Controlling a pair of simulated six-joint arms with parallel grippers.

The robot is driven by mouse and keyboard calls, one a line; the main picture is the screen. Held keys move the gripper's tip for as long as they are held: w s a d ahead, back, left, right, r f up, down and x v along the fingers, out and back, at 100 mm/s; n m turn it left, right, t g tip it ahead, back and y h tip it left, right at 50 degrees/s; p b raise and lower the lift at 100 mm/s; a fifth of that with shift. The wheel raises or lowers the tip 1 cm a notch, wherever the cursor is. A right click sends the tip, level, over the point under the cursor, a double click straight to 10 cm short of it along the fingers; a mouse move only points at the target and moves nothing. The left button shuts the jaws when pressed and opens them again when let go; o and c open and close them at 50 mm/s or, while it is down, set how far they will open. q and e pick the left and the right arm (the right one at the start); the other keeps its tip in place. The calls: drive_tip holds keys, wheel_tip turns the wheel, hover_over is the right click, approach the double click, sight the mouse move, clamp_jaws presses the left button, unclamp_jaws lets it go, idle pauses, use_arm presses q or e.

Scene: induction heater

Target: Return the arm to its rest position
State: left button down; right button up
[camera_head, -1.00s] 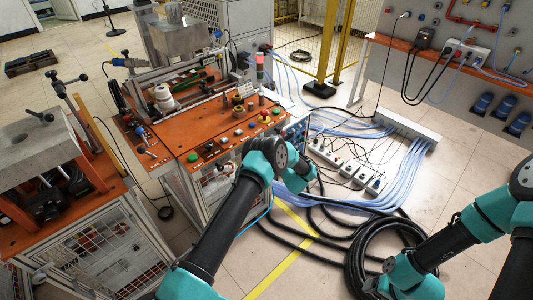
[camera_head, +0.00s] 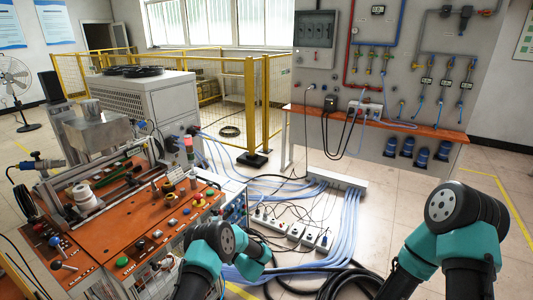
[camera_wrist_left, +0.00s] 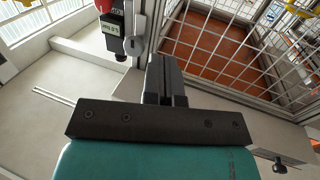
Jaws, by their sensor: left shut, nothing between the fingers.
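My left gripper (camera_wrist_left: 166,82) shows in the left wrist view with its two dark fingers together and nothing between them. A metal mesh panel and frame lie beyond it, and it appears to hold nothing. In the head view my left arm's teal and black joints (camera_head: 208,247) stand at the bottom, in front of the orange control bench (camera_head: 150,228); its gripper cannot be made out there. My right arm's joints (camera_head: 462,222) stand at the lower right, and its gripper is out of view.
A power strip (camera_head: 297,232), blue cables (camera_head: 345,232) and black hoses lie on the floor between my arms. A wall panel with an orange shelf (camera_head: 430,132) stands at the back right. A yellow-framed fence (camera_head: 252,110) stands behind. In the wrist view, a small digital meter (camera_wrist_left: 113,30) is near the fingers.

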use_arm(q)
drive_tip(key=s+f+m+g+h, duration=0.2)
drive_tip(key=s+m+h, duration=0.1)
drive_tip(key=s+h, duration=0.5)
drive_tip(key=s+f+m+g+h, duration=0.25)
drive_tip(key=s+h, duration=0.25)
drive_tip(key=s, duration=0.5)
drive_tip(key=s+d+r+m+g+h, duration=0.1)
drive_tip(key=s+r+g+h, duration=0.1)
drive_tip(key=s, duration=1)
drive_tip(key=s+d+r+m+g+h, duration=0.1)
drive_tip(key=s+g, duration=0.3)
drive_tip(key=s, duration=0.7)
drive_tip(key=shift+s+r+g+h, duration=0.35)
drive_tip(key=shift+r+h, duration=0.15)
drive_tip(key=shift+r, duration=0.05)
drive_tip(key=shift+a, duration=0.1)
